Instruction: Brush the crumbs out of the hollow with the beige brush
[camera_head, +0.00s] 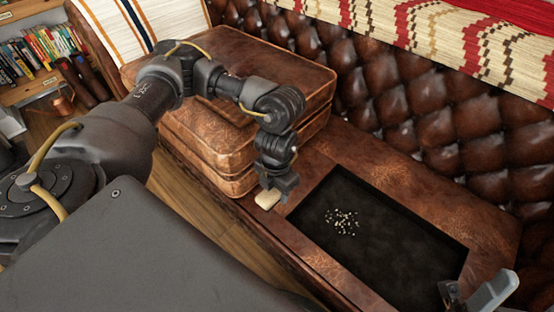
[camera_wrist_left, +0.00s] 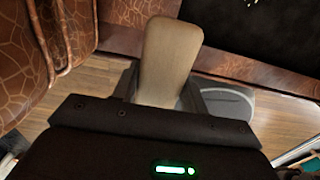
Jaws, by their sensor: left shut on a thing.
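The beige brush (camera_head: 267,199) is held in my left gripper (camera_head: 275,187), which is shut on it. The brush is at the left edge of the hollow (camera_head: 400,262), outside it; I cannot tell whether it touches the leather. In the left wrist view the brush (camera_wrist_left: 172,55) points away from the gripper, with its far end near the hollow's edge. The pale crumbs (camera_head: 342,221) lie in a loose cluster on the hollow's dark floor, toward its left part. A grey and black part of my right gripper (camera_head: 478,293) shows at the bottom right; its fingers are unclear.
The hollow is sunk in a brown leather seat (camera_head: 490,225). A tufted backrest (camera_head: 430,130) rises behind. Wooden floor (camera_head: 215,230) lies in front, and a bookshelf (camera_head: 40,85) stands at the far left.

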